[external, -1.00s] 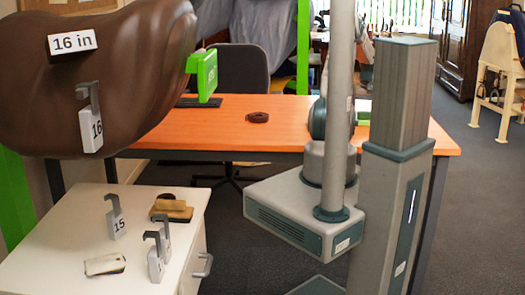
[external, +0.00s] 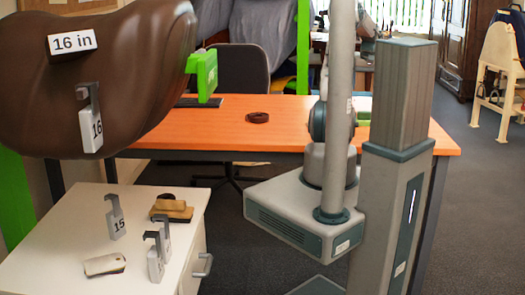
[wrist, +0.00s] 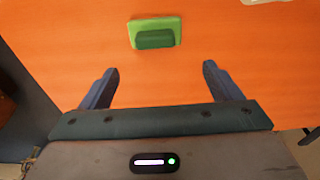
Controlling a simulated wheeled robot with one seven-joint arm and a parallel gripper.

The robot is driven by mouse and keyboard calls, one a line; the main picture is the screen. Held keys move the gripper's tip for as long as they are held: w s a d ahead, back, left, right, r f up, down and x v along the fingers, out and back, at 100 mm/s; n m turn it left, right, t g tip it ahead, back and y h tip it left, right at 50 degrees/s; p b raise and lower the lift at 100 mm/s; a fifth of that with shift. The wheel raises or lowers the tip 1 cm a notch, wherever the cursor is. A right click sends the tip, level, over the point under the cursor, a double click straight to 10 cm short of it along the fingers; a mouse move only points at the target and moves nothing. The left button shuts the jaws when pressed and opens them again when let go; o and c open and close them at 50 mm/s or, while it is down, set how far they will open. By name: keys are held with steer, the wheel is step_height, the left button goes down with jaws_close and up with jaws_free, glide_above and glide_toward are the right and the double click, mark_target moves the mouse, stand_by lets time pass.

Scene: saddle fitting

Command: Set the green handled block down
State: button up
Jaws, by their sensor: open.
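The green handled block (wrist: 155,33) rests on the orange tabletop in the wrist view. It has a light green flat base and a darker green handle on top. My gripper (wrist: 160,69) is open, with its two dark fingers wide apart and empty between them. The block lies beyond the fingertips, roughly centred between them, and nothing touches it.
The orange table (external: 228,128) is largely clear, with a dark coiled strap (external: 258,117) and a black keyboard (external: 200,102) on it. A white cabinet (external: 75,215) at lower left bears numbered gauges and small items. A brown saddle form (external: 120,80) stands above it.

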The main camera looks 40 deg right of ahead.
steer(key=w+a+r+n, duration=0.1)
steer(key=w+a+r, duration=0.2)
steer(key=a, duration=0.7)
steer(key=w+a+r+n+t, duration=0.1)
steer(key=w+a+r, duration=0.2)
steer(key=a, duration=0.6)
steer(key=w+a+r+n, duration=0.1)
steer(key=w+a+r, duration=0.25)
steer(key=a, duration=0.65)
steer(key=s+a+n+y, duration=0.1)
steer(key=s+a+n, duration=0.15)
steer(key=a, duration=0.65)
steer(key=s+a+n, duration=0.1)
steer(key=s+a, duration=0.2)
steer(key=a, duration=0.6)
steer(key=s+a+f+n, duration=0.2)
steer(key=s+a+f, duration=0.1)
steer(key=s+a, duration=0.6)
steer(key=shift+s+a+t, duration=0.2)
steer(key=shift+t, duration=0.1)
steer(key=shift+r, duration=0.1)
steer(key=shift+w+p+v, duration=0.2)
steer(key=shift+p+v, duration=0.75)
